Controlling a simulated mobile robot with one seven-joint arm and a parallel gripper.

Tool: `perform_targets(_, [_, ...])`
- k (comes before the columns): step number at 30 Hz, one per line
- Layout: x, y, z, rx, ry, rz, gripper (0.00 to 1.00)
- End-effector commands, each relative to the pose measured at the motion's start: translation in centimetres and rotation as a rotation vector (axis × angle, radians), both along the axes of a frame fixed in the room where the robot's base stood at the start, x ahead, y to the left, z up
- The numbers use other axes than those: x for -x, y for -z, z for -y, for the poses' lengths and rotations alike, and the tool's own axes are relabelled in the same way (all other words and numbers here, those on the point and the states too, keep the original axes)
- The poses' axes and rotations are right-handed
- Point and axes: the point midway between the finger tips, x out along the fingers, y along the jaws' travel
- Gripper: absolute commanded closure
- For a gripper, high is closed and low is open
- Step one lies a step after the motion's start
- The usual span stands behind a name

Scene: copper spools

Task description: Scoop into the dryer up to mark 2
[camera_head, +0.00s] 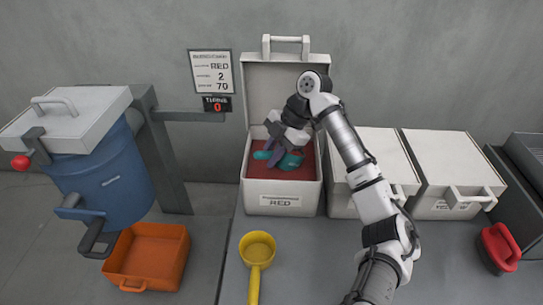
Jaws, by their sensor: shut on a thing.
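The open box labelled RED (282,200) stands in the middle with its lid up, and dark red material (303,177) fills its inside. My gripper (276,150) reaches down into this box and is shut on a teal scoop (290,161). The scoop is low in the box, at the red material; the gripper partly hides it, and I cannot tell whether it holds any material. The dryer appears to be the blue drum (110,180) at left, with its white lid (70,118) closed on top. Its mark lines are not visible.
A wall sign (211,76) shows RED, 2 and 70, above a TURNS display (217,104) at 0. An orange tray (182,262) sits below the drum. Two closed white boxes (448,165) stand right.

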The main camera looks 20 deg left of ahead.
Motion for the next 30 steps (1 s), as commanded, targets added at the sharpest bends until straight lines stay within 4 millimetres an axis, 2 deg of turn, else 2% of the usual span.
perform_targets(3, [0.1, -1.6, 0.0, 0.004, -0.001, 0.008, 1.0])
perform_targets(18, [2.3, -6.0, -1.3, 0.104, -0.002, 0.193, 1.0])
perform_targets(30, [3.6, -8.6, -2.0, 0.185, -0.002, 0.336, 1.0])
